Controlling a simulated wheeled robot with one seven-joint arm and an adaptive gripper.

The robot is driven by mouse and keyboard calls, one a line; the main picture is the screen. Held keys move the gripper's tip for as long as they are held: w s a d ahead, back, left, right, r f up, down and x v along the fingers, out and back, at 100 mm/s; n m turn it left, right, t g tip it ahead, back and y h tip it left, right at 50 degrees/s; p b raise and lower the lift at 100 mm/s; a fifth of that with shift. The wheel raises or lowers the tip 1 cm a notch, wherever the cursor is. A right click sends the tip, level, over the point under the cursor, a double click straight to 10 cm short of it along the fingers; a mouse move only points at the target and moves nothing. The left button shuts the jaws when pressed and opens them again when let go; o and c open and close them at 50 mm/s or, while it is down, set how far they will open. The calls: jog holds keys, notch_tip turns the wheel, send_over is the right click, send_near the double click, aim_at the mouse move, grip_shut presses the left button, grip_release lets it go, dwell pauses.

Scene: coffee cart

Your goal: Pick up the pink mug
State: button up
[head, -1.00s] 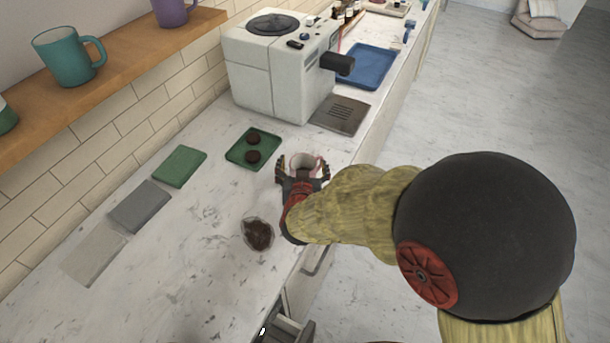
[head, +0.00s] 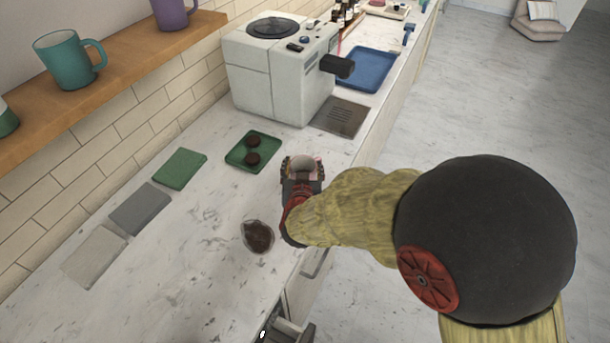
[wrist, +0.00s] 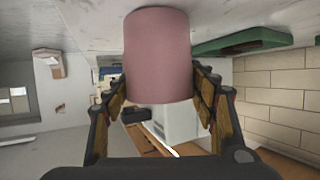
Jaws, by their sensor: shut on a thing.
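The pink mug (wrist: 157,55) fills the upper middle of the wrist view, between the two fingers of my gripper (wrist: 160,95). The fingers are closed in on it from both sides. In the head view my gripper (head: 302,170) is low over the counter near its front edge, and the mug (head: 303,163) shows only in part between the fingers. The gripper hides most of the mug there, and I cannot tell whether it touches the counter.
A green tray (head: 240,160) with two dark round items is left of my gripper. A small bowl of dark contents (head: 257,237) stands nearer. The white coffee machine (head: 270,75) and blue tray (head: 366,70) are farther back. Flat green and grey mats lie along the wall.

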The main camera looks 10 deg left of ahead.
jog(key=shift+c, duration=1.2)
jog(key=shift+r+p, duration=0.35)
jog(key=shift+r, duration=0.15)
notch_tip(320, 180, up, 3)
jog(key=shift+f+p, duration=0.2)
jog(key=shift+p, duration=0.55)
jog(key=s+d+r+p, duration=0.4)
jog(key=s+d+r, duration=0.4)
jog(key=d, duration=0.3)
jog(key=shift+d+r, duration=0.2)
jog(key=shift+r, duration=0.6)
